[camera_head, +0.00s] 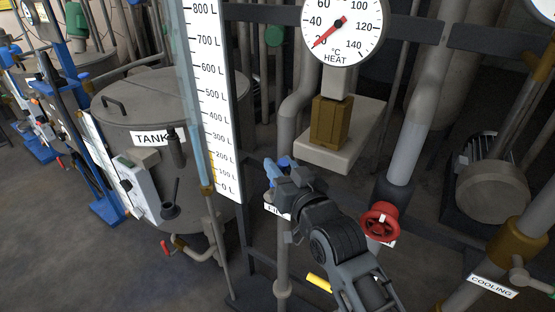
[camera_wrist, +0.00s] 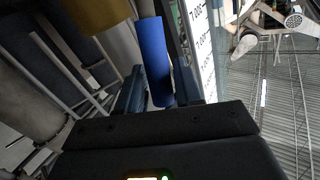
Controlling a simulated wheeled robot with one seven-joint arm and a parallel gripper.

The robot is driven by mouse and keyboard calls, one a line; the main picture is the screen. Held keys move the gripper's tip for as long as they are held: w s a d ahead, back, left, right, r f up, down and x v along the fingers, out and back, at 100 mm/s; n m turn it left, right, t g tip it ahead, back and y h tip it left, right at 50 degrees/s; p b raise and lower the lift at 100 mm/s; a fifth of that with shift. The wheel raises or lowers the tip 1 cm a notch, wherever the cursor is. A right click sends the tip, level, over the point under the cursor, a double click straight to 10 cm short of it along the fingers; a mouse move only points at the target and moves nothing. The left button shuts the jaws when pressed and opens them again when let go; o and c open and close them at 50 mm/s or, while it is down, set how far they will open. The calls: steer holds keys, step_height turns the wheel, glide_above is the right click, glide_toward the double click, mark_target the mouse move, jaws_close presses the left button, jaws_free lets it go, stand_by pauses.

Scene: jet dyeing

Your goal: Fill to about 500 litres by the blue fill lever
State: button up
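The blue fill lever (camera_head: 271,171) shows just past my gripper (camera_head: 283,177) in the head view, with a partly covered white label below it. In the wrist view the blue lever (camera_wrist: 154,60) stands upright just ahead of my gripper, beside a dark finger. The fingertips are at or very near the lever; whether they are closed on it is not clear. The level scale (camera_head: 213,95) is marked from 0 L to above 800 L. A pale sight tube (camera_head: 190,90) runs along its left edge, with a yellowish stretch low down near the 0–100 L marks.
The grey tank (camera_head: 150,100) with its TANK label stands left of the scale. A round HEAT dial (camera_head: 338,30) is above my gripper, its red needle near 20. A red handwheel (camera_head: 379,221) is right of my arm. A COOLING label (camera_head: 492,287) is at lower right.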

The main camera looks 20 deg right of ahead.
steer(key=shift+w, duration=0.8)
steer(key=shift+c, duration=0.4)
jaws_close()
